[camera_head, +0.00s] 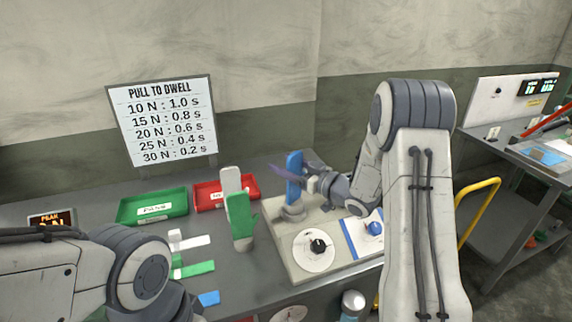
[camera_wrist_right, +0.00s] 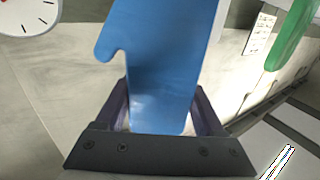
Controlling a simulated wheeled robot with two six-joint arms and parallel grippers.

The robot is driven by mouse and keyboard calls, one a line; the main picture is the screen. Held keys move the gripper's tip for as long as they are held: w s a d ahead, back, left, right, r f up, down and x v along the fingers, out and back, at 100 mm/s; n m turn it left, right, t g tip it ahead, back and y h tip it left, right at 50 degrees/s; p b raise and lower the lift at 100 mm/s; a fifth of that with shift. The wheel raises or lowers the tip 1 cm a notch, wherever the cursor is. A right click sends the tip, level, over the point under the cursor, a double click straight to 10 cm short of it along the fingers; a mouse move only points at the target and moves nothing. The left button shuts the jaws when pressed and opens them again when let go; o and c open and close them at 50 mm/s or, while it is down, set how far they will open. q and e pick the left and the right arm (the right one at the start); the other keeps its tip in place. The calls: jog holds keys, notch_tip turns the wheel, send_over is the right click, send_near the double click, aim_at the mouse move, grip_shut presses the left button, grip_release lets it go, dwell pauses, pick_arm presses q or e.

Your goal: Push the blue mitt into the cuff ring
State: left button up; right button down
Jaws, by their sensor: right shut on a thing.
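The blue mitt (camera_head: 294,168) is upright at the back of the beige board. Its lower end meets or hangs just above the grey cuff ring (camera_head: 292,213); I cannot tell how far in it sits. My right gripper (camera_head: 298,180) reaches in from the right and is shut on the blue mitt. In the right wrist view the mitt (camera_wrist_right: 160,60) lies between the dark fingers of the gripper (camera_wrist_right: 162,112), with its thumb to the left. The cuff ring does not show there. My left arm is at lower left; its fingertips are not visible.
A green mitt (camera_head: 240,215) and a white mitt (camera_head: 231,181) stand left of the ring. A green tray (camera_head: 152,206) and a red tray (camera_head: 208,196) lie behind. A dial (camera_head: 315,250) and a blue knob (camera_head: 375,228) are in front of the ring. Coloured strips (camera_head: 195,268) lie near my left arm.

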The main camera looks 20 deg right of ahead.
aim_at(297, 173)
jog(key=shift+f+b, duration=0.4)
jog(key=shift+f, duration=0.15)
grip_release()
jog(key=b+v, duration=0.2)
jog(key=v, duration=0.7)
jog(key=shift+s+d, duration=0.15)
jog(key=shift+s, duration=0.05)
jog(key=shift+s+d, duration=0.2)
jog(key=shift+s, duration=0.25)
jog(key=shift+s, duration=0.1)
